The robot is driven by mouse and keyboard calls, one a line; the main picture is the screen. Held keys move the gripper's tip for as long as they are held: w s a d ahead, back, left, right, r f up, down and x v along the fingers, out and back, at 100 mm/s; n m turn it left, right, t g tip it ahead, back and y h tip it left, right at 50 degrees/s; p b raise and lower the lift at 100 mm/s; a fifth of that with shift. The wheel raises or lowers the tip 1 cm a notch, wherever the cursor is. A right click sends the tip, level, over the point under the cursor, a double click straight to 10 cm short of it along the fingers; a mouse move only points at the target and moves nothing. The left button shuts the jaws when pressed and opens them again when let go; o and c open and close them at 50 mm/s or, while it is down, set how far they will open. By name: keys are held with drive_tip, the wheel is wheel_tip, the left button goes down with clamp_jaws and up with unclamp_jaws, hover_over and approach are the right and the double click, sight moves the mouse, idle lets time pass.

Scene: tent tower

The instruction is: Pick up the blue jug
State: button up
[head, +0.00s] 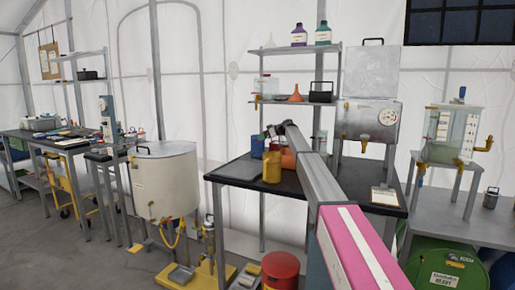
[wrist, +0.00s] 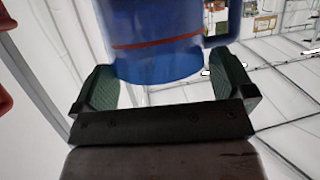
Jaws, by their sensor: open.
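The blue jug (wrist: 165,45) fills the top middle of the wrist view, with an orange-red line around it and a handle on its right side. My gripper (wrist: 165,85) is open, with one green-padded finger on each side of the jug's lower part. A gap shows beside the jug at the right finger; contact at the left finger is hard to tell. In the head view a small blue shape (head: 257,146), likely the jug, shows on the black table beside the end of my arm. My gripper (head: 268,131) is small there and partly hidden.
A yellow container (head: 271,167) and an orange one (head: 288,160) stand close by on the black table (head: 238,169). A clipboard (head: 384,196) lies at its right. A shelf (head: 292,102) with bottles and a funnel rises behind. A large white drum (head: 165,180) stands left.

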drive_tip(key=shift+w+a+f, duration=0.1)
drive_tip(key=shift+a+f, duration=0.1)
drive_tip(key=shift+a, duration=0.3)
drive_tip(key=c, duration=1.2)
drive_tip(key=shift+c, duration=1.1)
drive_tip(key=shift+r, duration=0.15)
